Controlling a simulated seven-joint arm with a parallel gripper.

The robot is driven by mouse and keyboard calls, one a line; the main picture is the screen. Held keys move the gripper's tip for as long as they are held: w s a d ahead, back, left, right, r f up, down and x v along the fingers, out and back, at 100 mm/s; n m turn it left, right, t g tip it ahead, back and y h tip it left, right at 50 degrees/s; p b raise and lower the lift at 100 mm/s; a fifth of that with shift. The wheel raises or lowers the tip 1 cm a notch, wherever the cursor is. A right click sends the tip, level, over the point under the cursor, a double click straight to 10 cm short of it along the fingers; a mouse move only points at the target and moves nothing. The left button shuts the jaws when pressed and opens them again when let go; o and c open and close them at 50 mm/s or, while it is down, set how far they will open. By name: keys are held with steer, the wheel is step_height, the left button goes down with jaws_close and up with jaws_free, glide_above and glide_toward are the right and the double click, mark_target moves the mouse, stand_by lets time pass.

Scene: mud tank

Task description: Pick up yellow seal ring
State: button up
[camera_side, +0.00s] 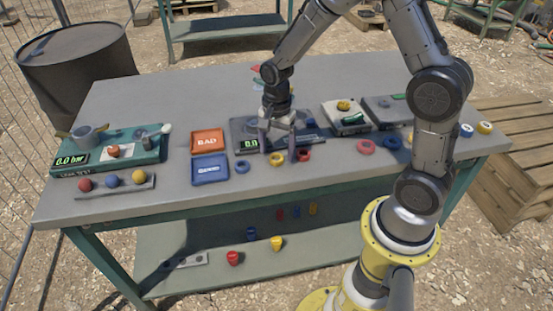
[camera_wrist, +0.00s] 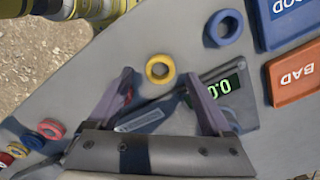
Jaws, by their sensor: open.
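A yellow seal ring (camera_side: 272,160) lies flat on the grey bench at the front edge of the dark gauge plate. In the wrist view the yellow ring (camera_wrist: 160,80) appears just beyond my fingertips, centred between them. My gripper (camera_side: 278,148) is open and empty, pointing down above the gauge plate behind the ring. In the wrist view my gripper (camera_wrist: 159,77) has both fingers wide apart. The fingers look apart from the ring; their height above the bench is hard to tell.
A red ring (camera_side: 304,160) lies close to the right, partly hidden behind one finger in the wrist view. A blue ring (camera_wrist: 211,32) lies to the other side. Blue (camera_side: 210,180) and orange (camera_side: 207,152) trays stand left of it. More rings lie at right.

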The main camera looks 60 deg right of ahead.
steer(key=shift+f, duration=0.85)
steer(key=shift+c, duration=0.3)
jaws_close()
steer(key=shift+r, duration=0.1)
